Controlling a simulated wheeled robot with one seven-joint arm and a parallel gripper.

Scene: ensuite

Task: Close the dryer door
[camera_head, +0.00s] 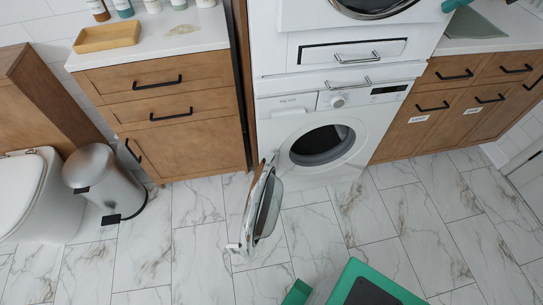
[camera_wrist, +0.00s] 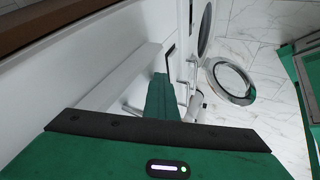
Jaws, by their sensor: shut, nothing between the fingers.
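A white front-loading machine (camera_head: 345,119) stands low in the stack in the head view. Its round door (camera_head: 262,205) is wide open, swung out to the left over the floor, and the dark drum (camera_head: 322,144) is exposed. The open door also shows in the wrist view (camera_wrist: 231,81), right of the machine front. My gripper (camera_wrist: 161,92) is shut and empty in the wrist view, high beside the white fronts and apart from the door. A small green part of mine shows at the head view's top right edge.
Another white machine (camera_head: 410,13) is stacked above, its round door partly cut off. A drawer (camera_head: 352,53) with a bar handle lies between them. Wooden cabinets (camera_head: 180,135) stand left, others (camera_head: 455,100) right. A metal bin (camera_head: 100,175) stands by the toilet. The marble floor (camera_head: 410,220) is clear ahead.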

